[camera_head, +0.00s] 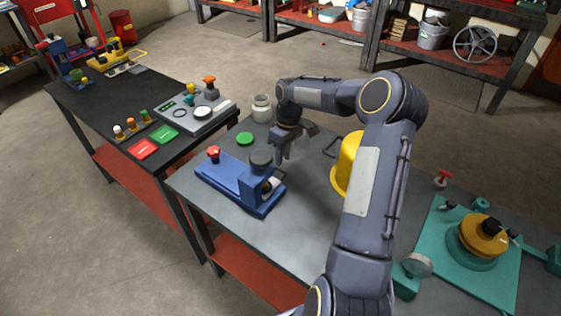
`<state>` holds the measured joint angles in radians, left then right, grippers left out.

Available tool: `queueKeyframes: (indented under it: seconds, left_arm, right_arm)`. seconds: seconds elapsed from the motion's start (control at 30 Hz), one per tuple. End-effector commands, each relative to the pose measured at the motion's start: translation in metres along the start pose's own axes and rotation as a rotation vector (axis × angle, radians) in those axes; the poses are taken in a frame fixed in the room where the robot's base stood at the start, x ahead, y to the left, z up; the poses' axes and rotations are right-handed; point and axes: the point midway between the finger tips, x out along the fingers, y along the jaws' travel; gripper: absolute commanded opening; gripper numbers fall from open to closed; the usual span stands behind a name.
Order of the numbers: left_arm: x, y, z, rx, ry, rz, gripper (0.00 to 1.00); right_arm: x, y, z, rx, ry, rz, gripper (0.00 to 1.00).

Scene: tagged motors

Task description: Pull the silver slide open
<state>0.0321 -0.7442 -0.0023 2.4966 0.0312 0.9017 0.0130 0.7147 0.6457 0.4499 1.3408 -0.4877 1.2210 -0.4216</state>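My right gripper (284,160) points down beside the blue device (226,180) on the grey table. Its fingertips are small and partly overlapped, so I cannot tell whether they are apart. The blue device has a flat blue base, a red knob (213,154) at its left end and an upright blue block with a dark round cap (261,158) at its right end. A small pale metal part (271,184) shows at the block's right side, close below the gripper. I cannot tell whether it is the silver slide. My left gripper is not in view.
A green disc (245,138), a pale jar (262,108) and a yellow dome (346,164) stand near the gripper. A teal machine (482,250) is at right. A grey panel device (198,112) sits on the left table. The grey table's front middle is clear.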

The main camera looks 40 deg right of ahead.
Motion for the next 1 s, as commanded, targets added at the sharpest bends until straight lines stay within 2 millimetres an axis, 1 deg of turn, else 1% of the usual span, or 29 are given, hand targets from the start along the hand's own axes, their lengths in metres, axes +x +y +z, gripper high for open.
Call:
queueKeyframes:
  seconds: [0.03, 0.1, 0.23, 0.37, 0.57, 0.67, 0.8, 1.0]
  left_arm:
    - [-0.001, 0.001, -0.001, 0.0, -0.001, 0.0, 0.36]
    - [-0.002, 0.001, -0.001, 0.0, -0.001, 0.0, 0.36]
    - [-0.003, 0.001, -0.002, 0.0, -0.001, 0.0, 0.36]
    - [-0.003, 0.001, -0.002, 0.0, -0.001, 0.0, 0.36]
    - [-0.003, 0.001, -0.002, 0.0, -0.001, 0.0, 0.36]
    - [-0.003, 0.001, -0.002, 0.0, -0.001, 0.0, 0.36]
    - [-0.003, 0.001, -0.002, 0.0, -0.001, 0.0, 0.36]
    - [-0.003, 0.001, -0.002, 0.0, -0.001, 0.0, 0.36]
  right_arm:
    - [0.009, -0.001, 0.001, -0.001, -0.003, -0.004, 0.31]
    - [0.018, -0.001, 0.0, 0.0, -0.001, -0.003, 0.31]
    - [0.03, -0.001, 0.0, -0.001, 0.0, -0.002, 0.31]
    - [0.035, -0.001, 0.0, -0.001, 0.001, 0.0, 0.31]
    - [0.035, -0.001, 0.0, 0.0, 0.002, 0.0, 0.31]
    - [0.035, -0.001, 0.0, 0.0, 0.001, 0.0, 0.19]
    - [0.035, -0.001, 0.0, 0.0, 0.001, 0.0, 0.01]
    - [0.035, -0.001, 0.0, 0.0, 0.001, 0.0, 0.0]
